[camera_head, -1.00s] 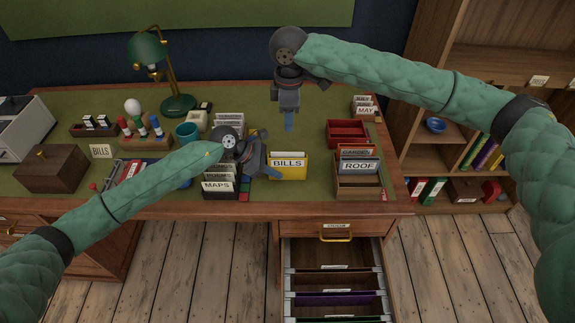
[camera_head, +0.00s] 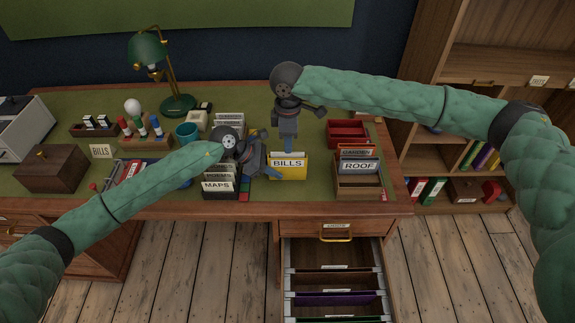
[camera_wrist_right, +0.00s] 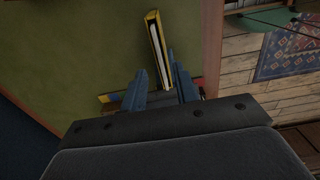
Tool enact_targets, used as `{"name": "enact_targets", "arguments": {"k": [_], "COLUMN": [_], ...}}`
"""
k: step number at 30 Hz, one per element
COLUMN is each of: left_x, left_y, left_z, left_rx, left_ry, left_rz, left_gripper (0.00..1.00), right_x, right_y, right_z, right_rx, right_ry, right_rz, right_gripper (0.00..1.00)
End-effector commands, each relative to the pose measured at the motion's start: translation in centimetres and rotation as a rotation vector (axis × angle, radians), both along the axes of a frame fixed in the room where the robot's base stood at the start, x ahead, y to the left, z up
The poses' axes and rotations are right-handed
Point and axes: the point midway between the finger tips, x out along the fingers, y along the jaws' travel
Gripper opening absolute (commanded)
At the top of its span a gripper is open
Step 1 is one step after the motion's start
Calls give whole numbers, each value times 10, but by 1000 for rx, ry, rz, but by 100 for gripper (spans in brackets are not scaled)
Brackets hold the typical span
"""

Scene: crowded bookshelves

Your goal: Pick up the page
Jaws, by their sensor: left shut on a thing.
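A yellow folder labelled BILLS (camera_head: 288,172) stands upright near the front of the desk. In the right wrist view its yellow edges (camera_wrist_right: 151,17) show a thin white strip (camera_wrist_right: 157,47) between them, which may be the page. My left gripper (camera_head: 271,172) is shut at the left edge of the yellow folder. My right gripper (camera_head: 288,146) points down just above the folder's top. In the right wrist view its two blue fingers (camera_wrist_right: 160,88) are apart, with the near end of the folder between or below them. I cannot tell whether they touch it.
A MAPS card box (camera_head: 221,194) stands left of the folder and a ROOF card box (camera_head: 358,188) right of it. A red tray (camera_head: 347,132) lies behind. A drawer with hanging files (camera_head: 334,254) is open below. The back middle of the desk is clear.

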Motion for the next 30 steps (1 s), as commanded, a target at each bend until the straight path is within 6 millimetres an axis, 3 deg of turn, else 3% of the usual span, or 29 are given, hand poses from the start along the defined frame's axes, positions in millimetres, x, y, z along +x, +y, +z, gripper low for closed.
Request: {"name": "enact_targets", "arguments": {"k": [6, 14, 18, 19, 30], "left_x": [0, 0, 0, 0, 0], "left_y": [0, 0, 0, 0, 0], "left_z": [0, 0, 0, 0, 0], "left_rx": [0, 0, 0, 0, 0], "left_ry": [0, 0, 0, 0, 0], "left_rz": [0, 0, 0, 0, 0], "left_gripper": [0, 0, 0, 0, 0], "right_x": [-1, -1, -1, -1, -1], "right_y": [2, 2, 2, 2, 2], "right_z": [-27, -30, -30, -30, -29], "right_rx": [0, 1, 1, 1, 1], "right_ry": [1, 1, 1, 1, 1], "right_rz": [-1, 0, 0, 0, 0], "right_gripper": [30, 30, 2, 0, 0]}}
